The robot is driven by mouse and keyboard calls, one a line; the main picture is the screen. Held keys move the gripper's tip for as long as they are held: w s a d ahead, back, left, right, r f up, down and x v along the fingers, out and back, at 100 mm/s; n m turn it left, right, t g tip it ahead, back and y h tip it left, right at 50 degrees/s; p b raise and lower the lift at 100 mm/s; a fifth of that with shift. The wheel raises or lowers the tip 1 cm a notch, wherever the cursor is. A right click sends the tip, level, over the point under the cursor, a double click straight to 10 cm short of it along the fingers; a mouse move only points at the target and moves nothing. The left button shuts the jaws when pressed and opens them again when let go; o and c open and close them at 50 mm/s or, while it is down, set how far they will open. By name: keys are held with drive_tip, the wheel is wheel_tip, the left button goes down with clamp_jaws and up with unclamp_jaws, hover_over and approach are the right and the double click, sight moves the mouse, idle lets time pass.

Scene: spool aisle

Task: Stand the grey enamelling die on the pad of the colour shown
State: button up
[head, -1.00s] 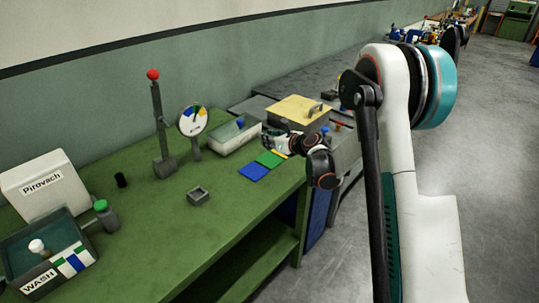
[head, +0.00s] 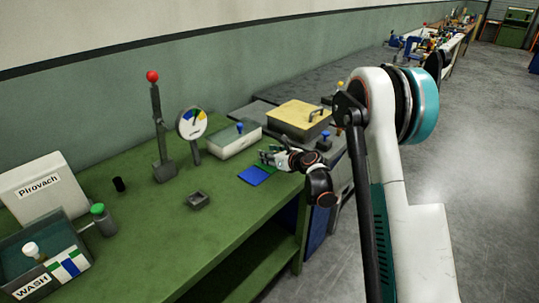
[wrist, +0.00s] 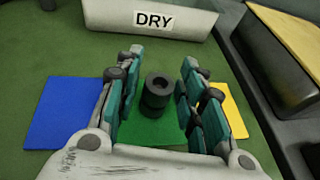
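The grey enamelling die (wrist: 157,97) is a dark, upright cylinder with a hole in its top. In the wrist view it appears to stand on the green pad (wrist: 150,132), between my fingers. My gripper (wrist: 160,88) is open around the die, with a visible gap on each side. The blue pad (wrist: 62,112) lies left of the green one and the yellow pad (wrist: 232,110) lies right. In the head view my gripper (head: 268,157) is low over the bench beside the blue pad (head: 257,176), hiding the die and green pad. A round dial (head: 191,123) has coloured sectors; its reading is too small to tell.
A pale tray marked DRY (wrist: 150,20) lies just beyond the pads. A lever stand with a red ball (head: 152,76) is behind. A small grey square holder (head: 198,200) stands nearer. A yellow-lidded box (head: 300,117) is to the right. The green bench front is clear.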

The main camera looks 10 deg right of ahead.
drive_tip(key=shift+r, duration=0.1)
drive_tip(key=shift+s+d+r, duration=0.1)
drive_tip(key=shift+s+r, duration=0.05)
drive_tip(key=shift+s, duration=0.05)
drive_tip(key=p+v, duration=0.3)
drive_tip(key=v, duration=0.8)
drive_tip(key=shift+s+r, duration=0.1)
drive_tip(key=shift+s, duration=0.2)
drive_tip(key=s+a+r+n+g+h, duration=0.1)
drive_tip(key=s+a+r+n+g, duration=0.15)
drive_tip(key=s+r+n, duration=0.4)
drive_tip(key=s+a+r+n+g+h, duration=0.1)
drive_tip(key=s+a+r+n, duration=0.3)
drive_tip(key=s+r+n, duration=0.3)
drive_tip(key=s+d+n+g+h, duration=0.1)
drive_tip(key=s+n+g+h, duration=0.1)
drive_tip(key=s+n, duration=1.5)
drive_tip(key=s+h, duration=0.1)
drive_tip(key=s, duration=0.5)
drive_tip(key=shift+d+r+h, duration=0.25)
drive_tip(key=shift+d+h, duration=0.1)
drive_tip(key=shift+h, duration=0.05)
